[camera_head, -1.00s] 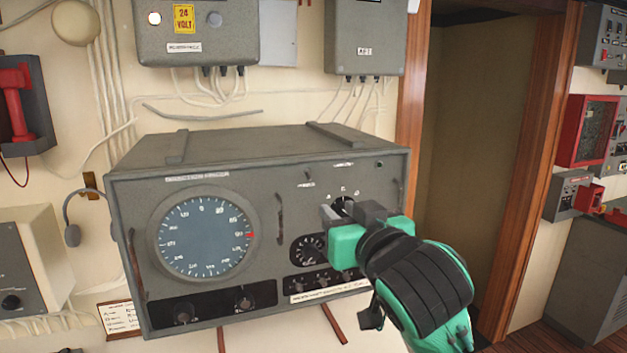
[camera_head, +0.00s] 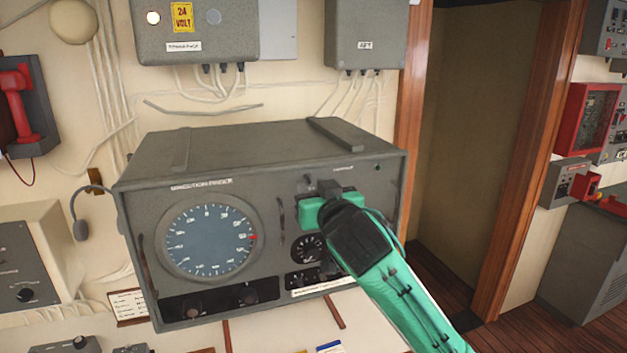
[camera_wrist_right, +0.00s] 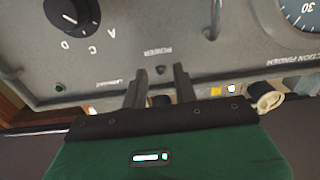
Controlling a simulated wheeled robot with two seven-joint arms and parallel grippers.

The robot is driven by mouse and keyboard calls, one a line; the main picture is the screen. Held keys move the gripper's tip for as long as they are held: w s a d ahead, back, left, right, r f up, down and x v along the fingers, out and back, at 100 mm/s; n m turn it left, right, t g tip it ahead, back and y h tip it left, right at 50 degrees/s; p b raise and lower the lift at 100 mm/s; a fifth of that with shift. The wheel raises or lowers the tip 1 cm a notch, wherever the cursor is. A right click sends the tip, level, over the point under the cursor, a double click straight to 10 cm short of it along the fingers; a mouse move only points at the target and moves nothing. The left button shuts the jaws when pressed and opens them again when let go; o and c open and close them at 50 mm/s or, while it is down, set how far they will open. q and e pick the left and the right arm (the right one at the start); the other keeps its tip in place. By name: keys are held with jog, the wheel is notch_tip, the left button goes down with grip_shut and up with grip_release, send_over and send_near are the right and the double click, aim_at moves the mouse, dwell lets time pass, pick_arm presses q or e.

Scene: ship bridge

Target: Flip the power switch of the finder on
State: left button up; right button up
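The direction finder (camera_head: 270,147) is a grey box with a round blue dial (camera_head: 209,241) on its left. My right gripper (camera_head: 317,187) is at the upper middle of its front panel and hides the power switch in the head view. In the right wrist view, which is upside down, the small dark power switch (camera_wrist_right: 160,70) shows near its label, between the two fingertips of my right gripper (camera_wrist_right: 160,76). The fingers are apart with a narrow gap; I cannot tell if either touches the switch. A small green lamp (camera_head: 377,167) sits at the panel's upper right. My left gripper is out of view.
A dark selector knob (camera_wrist_right: 70,12) and a panel handle (camera_wrist_right: 214,18) flank the switch area in the wrist view. Grey boxes with cables (camera_head: 197,30) hang above the finder. A wooden door frame (camera_head: 522,180) stands to the right. A headset (camera_head: 82,225) hangs at left.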

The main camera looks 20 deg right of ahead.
jog(key=shift+w, duration=0.25)
grip_shut()
